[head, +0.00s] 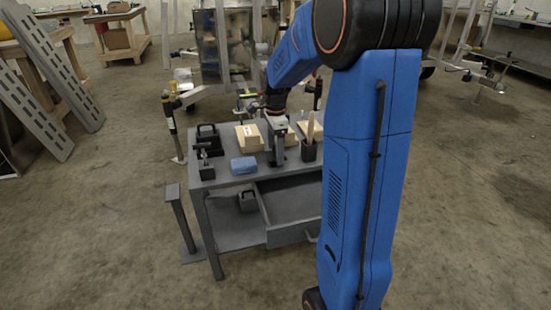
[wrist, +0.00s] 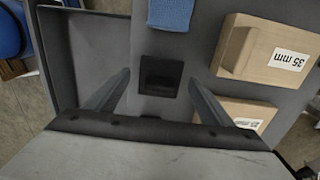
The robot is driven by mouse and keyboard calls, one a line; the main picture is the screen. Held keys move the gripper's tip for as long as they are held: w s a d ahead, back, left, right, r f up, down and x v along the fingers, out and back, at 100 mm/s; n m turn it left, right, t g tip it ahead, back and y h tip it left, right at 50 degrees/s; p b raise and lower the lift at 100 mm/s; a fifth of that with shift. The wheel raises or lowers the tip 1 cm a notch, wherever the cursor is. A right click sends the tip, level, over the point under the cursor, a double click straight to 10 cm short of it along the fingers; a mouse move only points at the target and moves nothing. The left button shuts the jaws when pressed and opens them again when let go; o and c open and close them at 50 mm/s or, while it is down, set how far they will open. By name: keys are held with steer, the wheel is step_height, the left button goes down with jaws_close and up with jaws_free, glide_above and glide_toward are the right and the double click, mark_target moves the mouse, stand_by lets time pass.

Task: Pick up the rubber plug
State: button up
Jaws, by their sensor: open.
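A small black square piece (wrist: 161,75), which looks like the rubber plug, sits on the grey workbench top (wrist: 128,103). In the wrist view it lies between the two fingers of my gripper (wrist: 159,79), with a gap on each side. My gripper is open and appears empty. In the head view my gripper (head: 276,162) is low over the bench (head: 228,179), near its front edge. The plug cannot be made out there. The height of my fingertips above the bench is hard to tell.
A blue sponge-like block (wrist: 171,13) lies near the plug. A wooden block marked 35 mm (wrist: 262,48) and another wooden block (wrist: 247,110) lie to the right. The bench's drawer (head: 290,212) is open at the front. A black cup (head: 309,152) holds a wooden-handled item.

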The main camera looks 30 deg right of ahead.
steer(key=c, duration=1.2)
steer(key=shift+r, duration=0.1)
